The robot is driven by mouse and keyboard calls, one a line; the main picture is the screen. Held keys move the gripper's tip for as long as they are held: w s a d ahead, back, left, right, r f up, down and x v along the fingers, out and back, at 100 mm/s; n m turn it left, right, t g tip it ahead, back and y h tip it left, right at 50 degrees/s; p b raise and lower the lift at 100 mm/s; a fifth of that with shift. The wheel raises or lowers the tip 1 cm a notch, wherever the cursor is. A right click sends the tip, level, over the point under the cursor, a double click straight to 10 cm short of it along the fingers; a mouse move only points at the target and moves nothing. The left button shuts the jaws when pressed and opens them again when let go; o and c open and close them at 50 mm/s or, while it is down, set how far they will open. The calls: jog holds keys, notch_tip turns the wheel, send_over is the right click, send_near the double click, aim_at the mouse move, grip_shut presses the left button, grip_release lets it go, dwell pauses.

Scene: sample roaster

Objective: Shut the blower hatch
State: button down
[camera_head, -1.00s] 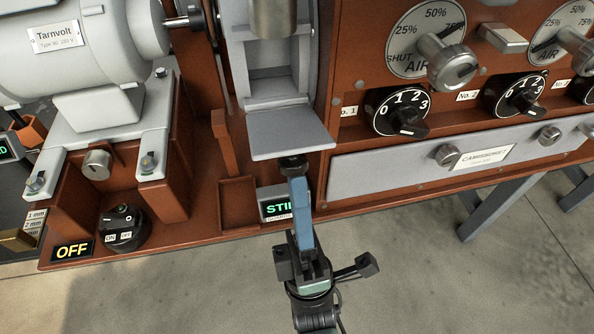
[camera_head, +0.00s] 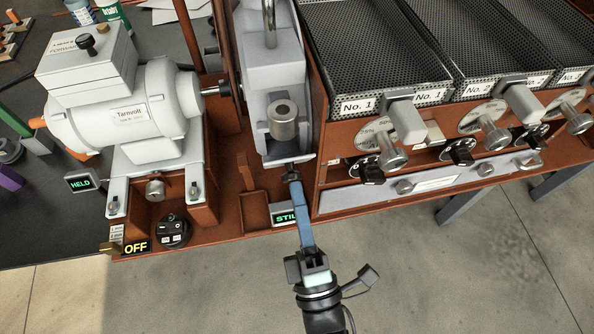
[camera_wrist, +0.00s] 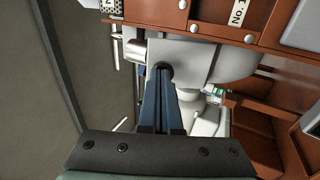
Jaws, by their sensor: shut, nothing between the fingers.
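The grey blower housing (camera_head: 270,75) stands left of the bins, with a round metal knob or spout (camera_head: 283,118) on its front. The hatch flap (camera_head: 300,156) is at its lower front. It appears raised close to the housing; I cannot tell whether it is fully shut. My gripper (camera_head: 291,172) has blue fingers closed together and empty, with the tips at the flap's lower front. In the wrist view the fingertips (camera_wrist: 165,72) are at a grey surface (camera_wrist: 200,62), seemingly touching it, beside the metal cylinder (camera_wrist: 136,49).
A lit sign (camera_head: 286,218) is just left of my fingers. The motor (camera_head: 130,105) stands left, above a switch (camera_head: 172,231) by an OFF sign (camera_head: 136,247). Bins, handles and dials (camera_head: 458,150) crowd the right. The floor in front (camera_head: 430,270) is clear.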

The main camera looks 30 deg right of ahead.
aim_at(292, 161)
jog(key=r+g+p, duration=0.1)
jog(key=p, duration=0.1)
jog(key=w+r+g+p, duration=0.1)
jog(key=r+p, duration=0.1)
jog(key=p, duration=0.1)
jog(key=shift+d+y, duration=0.15)
jog(key=shift+y, duration=0.15)
jog(key=g+p, duration=0.1)
jog(key=p, duration=0.1)
jog(key=w+g+p, duration=0.1)
jog(key=shift+w+d+r+y+p, duration=0.15)
jog(key=shift+w+r+y+p, duration=0.15)
jog(key=shift+r+p, duration=0.1)
jog(key=shift+w+d+r+p, duration=0.1)
jog(key=shift+w+d+p, duration=0.1)
jog(key=shift+w+p, duration=0.35)
jog(key=shift+s+r, duration=0.1)
